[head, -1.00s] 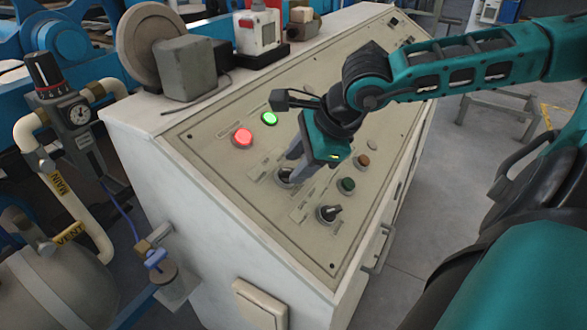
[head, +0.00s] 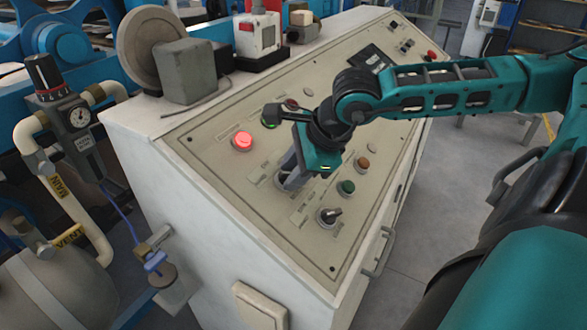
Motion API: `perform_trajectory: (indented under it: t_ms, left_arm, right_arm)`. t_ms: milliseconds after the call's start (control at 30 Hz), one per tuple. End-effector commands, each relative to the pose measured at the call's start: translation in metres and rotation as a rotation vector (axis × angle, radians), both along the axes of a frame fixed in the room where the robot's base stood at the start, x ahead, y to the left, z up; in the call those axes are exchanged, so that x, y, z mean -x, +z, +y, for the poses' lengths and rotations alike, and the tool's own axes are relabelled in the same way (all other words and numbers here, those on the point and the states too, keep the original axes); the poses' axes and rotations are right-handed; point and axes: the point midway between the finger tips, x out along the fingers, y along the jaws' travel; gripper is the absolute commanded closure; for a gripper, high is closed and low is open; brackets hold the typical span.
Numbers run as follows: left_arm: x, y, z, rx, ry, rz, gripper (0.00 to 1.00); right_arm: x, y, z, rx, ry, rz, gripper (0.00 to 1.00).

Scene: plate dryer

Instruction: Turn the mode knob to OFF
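The sloped control panel (head: 235,190) carries two black rotary knobs. The upper knob (head: 281,184) is mostly covered by my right gripper (head: 289,178), whose grey fingers reach down onto it. Whether they are closed on it, and which way this knob points, is hidden. The lower knob (head: 329,215) stands clear of the gripper, with its handle pointing up and right. The labels are too small to read, so I cannot tell by name which is the mode knob. My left gripper is not in view.
A red lamp (head: 242,141) glows; the green lamp (head: 268,122) beside it looks dark. A green button (head: 346,187) and an orange button (head: 362,163) lie right of the gripper. A grey block (head: 187,70) stands on the cabinet's top ledge.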

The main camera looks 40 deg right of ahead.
Motion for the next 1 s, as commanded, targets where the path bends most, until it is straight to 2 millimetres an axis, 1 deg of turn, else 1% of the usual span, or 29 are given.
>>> perform_trajectory:
  t_ms: [33, 100, 133, 367, 567, 867, 933, 1000]
  left_arm:
    - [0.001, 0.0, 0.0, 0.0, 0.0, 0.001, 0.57]
    - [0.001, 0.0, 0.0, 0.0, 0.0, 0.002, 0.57]
    - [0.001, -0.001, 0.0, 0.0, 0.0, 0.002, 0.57]
    - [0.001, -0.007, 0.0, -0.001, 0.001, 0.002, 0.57]
    - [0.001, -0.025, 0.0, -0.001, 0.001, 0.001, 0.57]
    - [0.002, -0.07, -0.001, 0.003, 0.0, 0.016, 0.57]
    - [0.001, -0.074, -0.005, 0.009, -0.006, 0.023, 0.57]
    - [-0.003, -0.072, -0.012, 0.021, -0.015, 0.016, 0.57]
  right_arm:
    - [0.0, 0.0, 0.0, 0.0, 0.0, 0.0, 0.89]
    - [0.0, 0.0, 0.0, 0.0, 0.0, 0.0, 0.96]
    - [0.0, 0.0, 0.0, 0.0, 0.0, 0.0, 0.98]
    - [0.0, -0.001, 0.0, -0.009, -0.019, 0.001, 0.98]
    - [-0.001, -0.004, 0.0, -0.053, -0.097, 0.01, 0.98]
    - [-0.001, -0.006, 0.0, -0.173, -0.305, 0.043, 0.98]
    - [-0.001, -0.005, 0.0, -0.202, -0.356, 0.052, 0.98]
    - [-0.001, -0.005, 0.0, -0.23, -0.407, 0.061, 0.98]
